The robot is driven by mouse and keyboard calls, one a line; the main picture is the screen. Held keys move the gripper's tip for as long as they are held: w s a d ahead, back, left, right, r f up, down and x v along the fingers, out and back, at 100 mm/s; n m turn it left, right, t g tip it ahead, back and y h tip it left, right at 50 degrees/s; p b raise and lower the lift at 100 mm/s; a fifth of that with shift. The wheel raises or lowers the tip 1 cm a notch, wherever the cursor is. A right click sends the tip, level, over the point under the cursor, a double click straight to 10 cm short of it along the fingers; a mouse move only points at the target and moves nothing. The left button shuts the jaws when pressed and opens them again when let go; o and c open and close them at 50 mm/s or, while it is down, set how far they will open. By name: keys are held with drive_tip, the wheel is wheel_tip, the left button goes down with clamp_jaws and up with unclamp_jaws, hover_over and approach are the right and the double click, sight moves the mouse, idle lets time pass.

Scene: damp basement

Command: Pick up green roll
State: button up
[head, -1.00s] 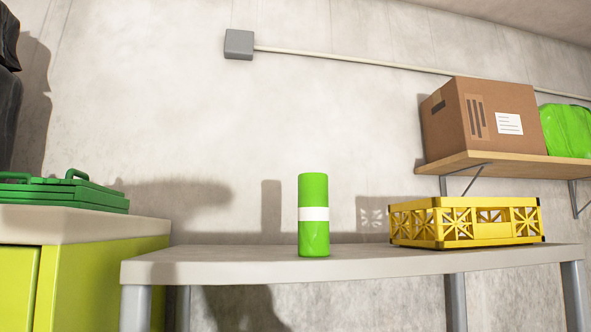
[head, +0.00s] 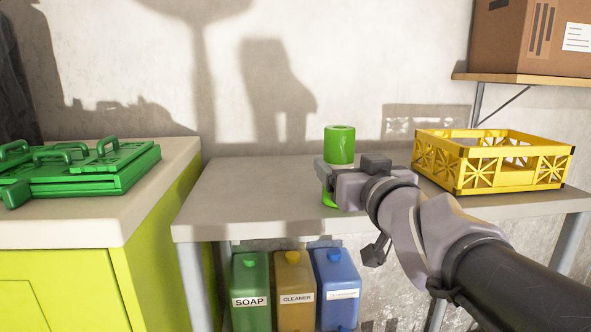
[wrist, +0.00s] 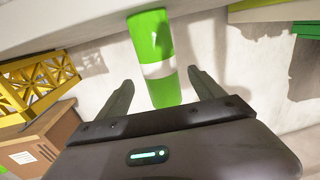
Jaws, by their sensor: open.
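The green roll (head: 339,146) stands upright on the grey table (head: 240,190), with its top and a sliver of its base showing in the head view. My gripper (head: 328,174) hides its middle there. In the wrist view the green roll (wrist: 152,50) with its white band lies ahead of my gripper (wrist: 160,84). The two fingers are apart, one on either side of the roll's near end, with gaps between them and the roll. The gripper is open and holds nothing.
A yellow crate (head: 490,165) stands on the table to the right. Soap (head: 251,290), cleaner (head: 295,290) and blue (head: 337,290) bottles stand below the table. A green case (head: 80,170) lies on the left cabinet. A cardboard box (head: 530,38) sits on a wall shelf. The table's left part is clear.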

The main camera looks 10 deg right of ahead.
drive_tip(key=w, duration=0.5)
drive_tip(key=w+p, duration=0.1)
drive_tip(key=w, duration=0.2)
drive_tip(key=shift+a+r, duration=0.25)
drive_tip(key=shift+a, duration=0.05)
drive_tip(key=shift+s+r, duration=0.1)
drive_tip(key=shift+s, duration=0.25)
drive_tip(key=shift+c, duration=1)
drive_tip(key=shift+s, duration=0.15)
drive_tip(key=c, duration=0.4)
drive_tip(key=shift+w, duration=0.2)
clamp_jaws()
